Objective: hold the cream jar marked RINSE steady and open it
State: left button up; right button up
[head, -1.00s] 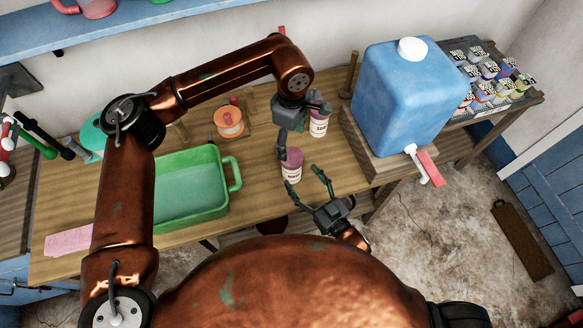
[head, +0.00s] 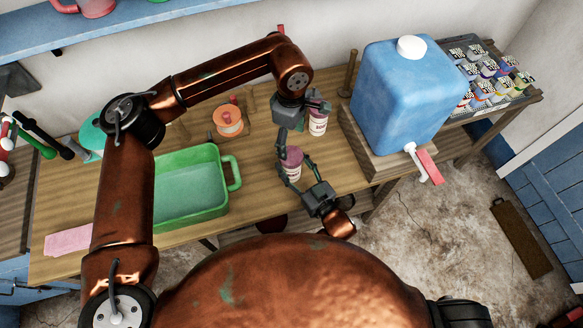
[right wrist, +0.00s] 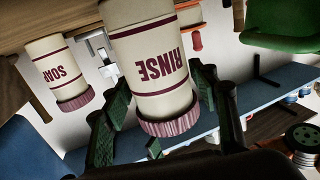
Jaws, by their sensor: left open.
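The cream jar marked RINSE (head: 295,172) stands upright near the bench's front edge, its mauve lid (head: 292,155) on. In the right wrist view the jar (right wrist: 152,65) appears upside down. My right gripper (head: 294,164) has one finger on each side of the jar; the fingers also flank it in the right wrist view (right wrist: 162,95). Whether they press on it is unclear. My left gripper (head: 302,120) is open, behind and above the jar, with one finger near the lid and the other near a second jar. That cream jar (head: 318,126) has a mauve lid, and its label starts SOA.
A green tub (head: 190,207) stands left on the wooden bench (head: 120,222). An orange spool (head: 229,121) is behind. A blue water container (head: 395,98) on a wooden block stands right, near a rack of small jars (head: 490,75). The bench between tub and jar is clear.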

aim_at(291, 155)
grip_shut()
pick_arm(q)
jog(key=m, duration=0.4)
jog(key=shift+m, duration=0.3)
jog(key=m, duration=0.7)
jog(key=shift+m, duration=0.4)
jog(key=m, duration=0.5)
jog(key=shift+m, duration=0.3)
jog(key=shift+f, duration=4)
